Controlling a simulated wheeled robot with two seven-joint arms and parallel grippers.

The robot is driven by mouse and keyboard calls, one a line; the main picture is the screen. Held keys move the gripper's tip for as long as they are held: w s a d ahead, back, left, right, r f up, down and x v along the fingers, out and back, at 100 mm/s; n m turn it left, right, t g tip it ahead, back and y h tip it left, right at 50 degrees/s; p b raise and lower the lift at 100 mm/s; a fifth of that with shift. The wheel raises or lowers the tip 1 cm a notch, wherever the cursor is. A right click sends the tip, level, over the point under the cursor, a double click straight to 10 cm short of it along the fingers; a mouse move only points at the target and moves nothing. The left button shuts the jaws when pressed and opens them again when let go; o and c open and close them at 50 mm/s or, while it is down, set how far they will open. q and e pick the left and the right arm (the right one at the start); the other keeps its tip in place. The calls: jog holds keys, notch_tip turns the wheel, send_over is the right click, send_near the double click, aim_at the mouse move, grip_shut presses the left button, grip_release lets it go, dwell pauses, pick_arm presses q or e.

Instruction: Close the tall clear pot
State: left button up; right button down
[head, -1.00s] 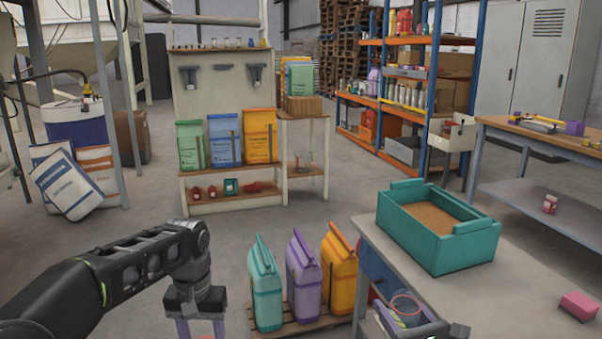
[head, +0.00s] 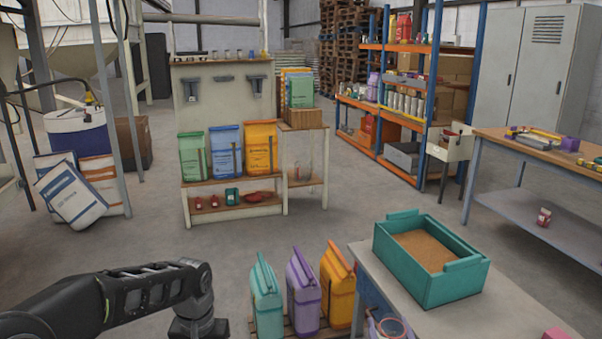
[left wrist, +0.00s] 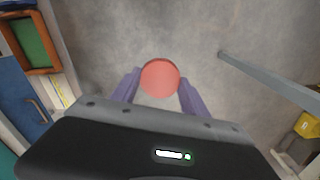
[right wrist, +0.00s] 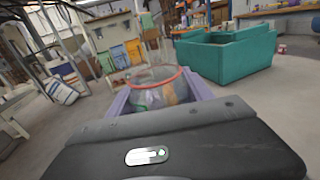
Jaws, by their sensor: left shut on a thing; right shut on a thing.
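The clear pot (right wrist: 158,98) has a red rim and an open top, with nothing on it. My right gripper (right wrist: 160,88) is shut around it, with purple fingers on both sides. In the head view the pot's rim (head: 392,327) shows at the bottom edge, and its lower part is cut off. My left gripper (left wrist: 160,80) is shut on a round red lid (left wrist: 160,77), held over the grey floor. In the head view my left arm shows, but its gripper is below the frame. The lid and pot are apart.
A workbench (head: 500,318) bears a teal box (head: 430,285) of brown grain and a pink block (head: 556,334). Teal, purple and orange sacks (head: 303,290) stand on a pallet left of the bench. Open floor lies beyond.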

jog(key=shift+a, duration=0.1)
jog(key=s+a+f+n+g+y, duration=0.2)
jog(key=s+a+f+n+y, duration=0.1)
jog(key=a, duration=0.4)
jog(key=s+a+f+n+g+y, duration=0.2)
jog(key=s+a+f+n+y, duration=0.1)
jog(key=s+a+n+y, duration=0.2)
jog(key=s+a+y, duration=0.2)
jog(key=a+y, duration=0.1)
jog(key=shift+s+a+f+y, duration=0.15)
jog(key=shift+s+f+y, duration=0.15)
jog(key=shift+f, duration=0.1)
pick_arm(q)
jog(key=s+d+r+m, duration=0.1)
jog(key=d+r, duration=0.4)
jog(key=d, duration=0.8)
jog(key=s+d+r+m, duration=0.1)
jog(key=s+d+r, duration=0.2)
jog(key=d, duration=0.9)
jog(key=shift+d+r+m, duration=0.35)
jog(key=shift+r+m, duration=0.05)
jog(key=shift+r, duration=0.55)
jog(key=shift+f, duration=0.1)
